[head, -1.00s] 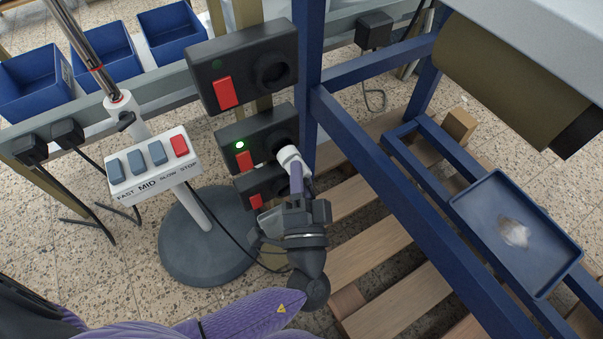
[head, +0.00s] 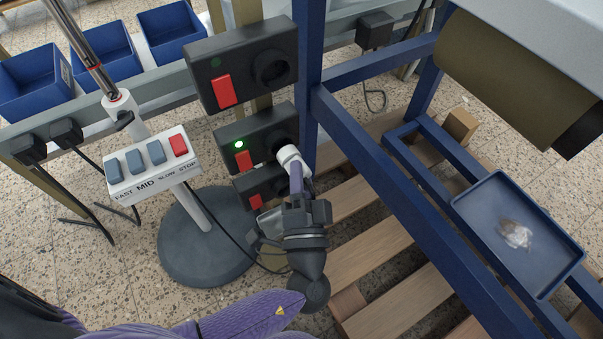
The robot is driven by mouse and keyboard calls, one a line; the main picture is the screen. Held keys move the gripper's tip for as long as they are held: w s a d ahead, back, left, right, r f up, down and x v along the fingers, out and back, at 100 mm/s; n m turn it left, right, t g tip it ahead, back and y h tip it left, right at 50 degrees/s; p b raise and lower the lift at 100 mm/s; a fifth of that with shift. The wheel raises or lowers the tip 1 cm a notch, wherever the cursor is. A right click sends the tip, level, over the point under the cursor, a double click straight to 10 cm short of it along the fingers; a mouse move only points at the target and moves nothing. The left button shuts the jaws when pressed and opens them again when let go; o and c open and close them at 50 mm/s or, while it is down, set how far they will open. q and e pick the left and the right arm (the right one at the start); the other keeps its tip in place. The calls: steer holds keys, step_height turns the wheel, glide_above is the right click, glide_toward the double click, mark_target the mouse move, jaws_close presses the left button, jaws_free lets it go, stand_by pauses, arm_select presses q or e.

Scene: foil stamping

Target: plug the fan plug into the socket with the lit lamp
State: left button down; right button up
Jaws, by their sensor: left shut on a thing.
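Three dark socket boxes with red switches are stacked on the post. The middle socket box (head: 258,134) has a lit green lamp (head: 239,145). The top socket box (head: 243,65) has a dark lamp, and the bottom socket box (head: 256,190) is partly hidden. My left gripper (head: 295,180) is shut on the white fan plug (head: 290,155). The plug's head is at the right side of the middle box, close to its hole; I cannot tell whether it is inserted. The fan (head: 147,165) stand with its button panel is at left. My right gripper is not in view.
A blue frame post (head: 308,90) stands just right of the sockets. A blue tray (head: 480,215) with pale scraps lies at right above a wooden pallet (head: 370,235). Blue bins (head: 105,60) and other black plugs (head: 66,132) are at left.

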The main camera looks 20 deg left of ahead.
mark_target(289, 153)
arm_select(q)
steer(key=shift+w+a, duration=0.85)
steer(key=shift+a, duration=0.25)
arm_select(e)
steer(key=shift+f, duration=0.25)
arm_select(q)
steer(key=shift+c, duration=1.8)
jaws_free()
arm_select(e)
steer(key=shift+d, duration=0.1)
arm_select(q)
steer(key=shift+b, duration=0.3)
